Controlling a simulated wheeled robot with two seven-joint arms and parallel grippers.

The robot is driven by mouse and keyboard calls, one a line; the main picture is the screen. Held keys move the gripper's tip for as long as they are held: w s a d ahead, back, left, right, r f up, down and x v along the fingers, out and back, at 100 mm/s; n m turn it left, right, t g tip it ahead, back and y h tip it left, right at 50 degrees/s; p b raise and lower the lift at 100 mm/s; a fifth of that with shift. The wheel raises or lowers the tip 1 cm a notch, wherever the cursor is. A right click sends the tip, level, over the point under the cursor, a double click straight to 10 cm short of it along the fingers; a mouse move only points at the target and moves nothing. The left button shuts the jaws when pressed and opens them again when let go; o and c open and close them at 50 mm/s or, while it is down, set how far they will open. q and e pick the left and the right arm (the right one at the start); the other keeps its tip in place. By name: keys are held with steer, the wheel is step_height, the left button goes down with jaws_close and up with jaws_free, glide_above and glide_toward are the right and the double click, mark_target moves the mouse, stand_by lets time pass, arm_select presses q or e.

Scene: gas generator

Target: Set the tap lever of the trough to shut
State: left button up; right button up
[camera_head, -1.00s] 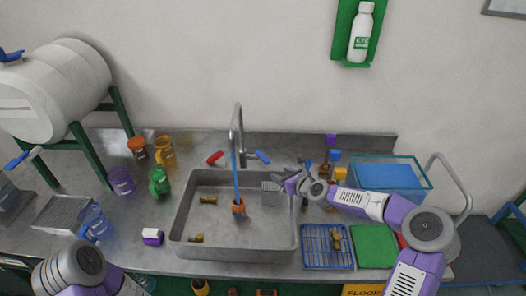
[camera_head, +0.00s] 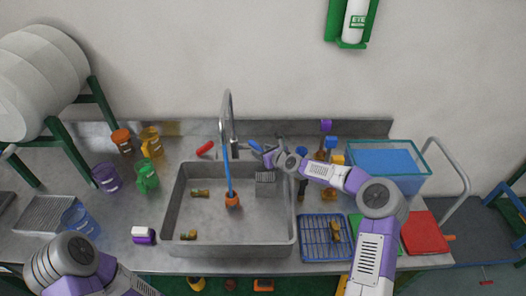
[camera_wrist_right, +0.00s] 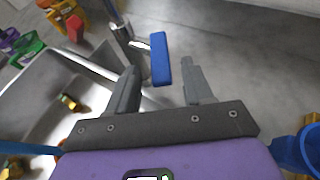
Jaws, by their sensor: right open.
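The metal trough (camera_head: 182,215) is set in the counter with a tall tap (camera_head: 228,125) behind it. A blue lever (camera_head: 255,146) is to the right of the tap's base and a red lever (camera_head: 206,148) to its left. In the right wrist view the blue lever (camera_wrist_right: 161,58) lies just ahead of and between my fingertips, joined to the tap (camera_wrist_right: 121,33) by a short metal stem. My right gripper (camera_wrist_right: 158,88) is open and empty; in the head view my right gripper (camera_head: 262,153) is at the trough's back right corner. My left gripper is out of view.
A blue hose (camera_head: 227,175) with an orange end hangs into the trough, where small brass-coloured pieces lie. Coloured mugs (camera_head: 147,176) stand left. A blue rack (camera_head: 325,238), a red board (camera_head: 424,233) and a glass tank (camera_head: 388,165) are right.

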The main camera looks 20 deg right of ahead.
jaws_close()
stand_by(0.3)
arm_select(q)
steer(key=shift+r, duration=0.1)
